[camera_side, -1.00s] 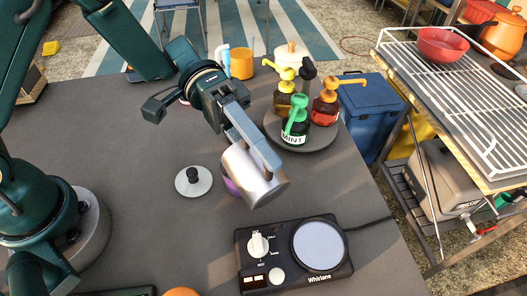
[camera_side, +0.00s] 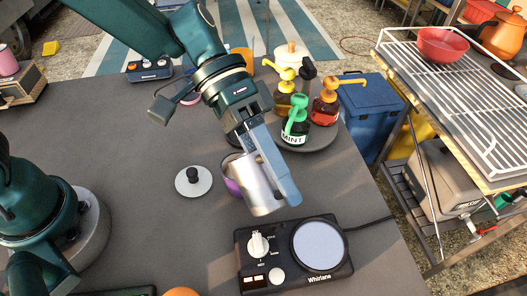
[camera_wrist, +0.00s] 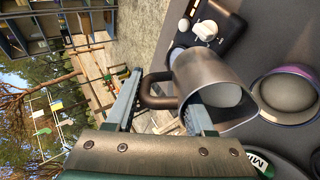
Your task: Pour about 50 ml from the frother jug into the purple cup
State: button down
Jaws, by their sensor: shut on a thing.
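The metal frother jug (camera_side: 254,188) hangs over the table, tilted in the side view. My gripper (camera_side: 280,185) is shut on its handle (camera_wrist: 152,92). The jug (camera_wrist: 200,74) also shows in the wrist view, with pale liquid (camera_wrist: 222,94) inside. The purple cup (camera_side: 232,187) stands on the table, partly hidden behind the jug. In the wrist view the cup (camera_wrist: 262,88) is just right of the jug's mouth. I see no clear stream between them.
The frother base (camera_side: 292,254) stands in front of the jug. A lid (camera_side: 193,182) lies to the left. A round tray (camera_side: 321,137) with several pump bottles, including a green-topped mint one (camera_side: 296,122), stands behind right.

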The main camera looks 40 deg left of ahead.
jog(key=shift+d+y, duration=0.35)
jog(key=shift+y, duration=0.35)
jog(key=shift+s+d+f+t+y, duration=0.15)
jog(key=shift+d+f+t+y, duration=0.3)
jog(key=shift+f+y, duration=0.25)
jog(key=shift+s+d+r+t+y, duration=0.2)
jog(key=shift+d+t+y, duration=0.15)
jog(key=shift+d+y, duration=0.35)
jog(key=shift+s+d+f+t+y, duration=0.2)
jog(key=shift+d+f+y, duration=0.1)
jog(key=shift+d+y, duration=0.25)
jog(key=shift+s+d+f+t+y, duration=0.2)
jog(key=shift+d+f+y, duration=0.05)
jog(key=shift+d+y, duration=0.3)
jog(key=shift+s+d+f+t+y, duration=0.2)
jog(key=shift+d+f+y, duration=0.1)
jog(key=shift+d+y, duration=0.25)
jog(key=shift+s+d+y+b, duration=0.35)
jog(key=shift+d+y, duration=0.2)
jog(key=shift+y, duration=0.3)
jog(key=shift+s+d+r+t, duration=0.1)
jog(key=shift+t, duration=0.2)
jog(key=shift+m, duration=0.3)
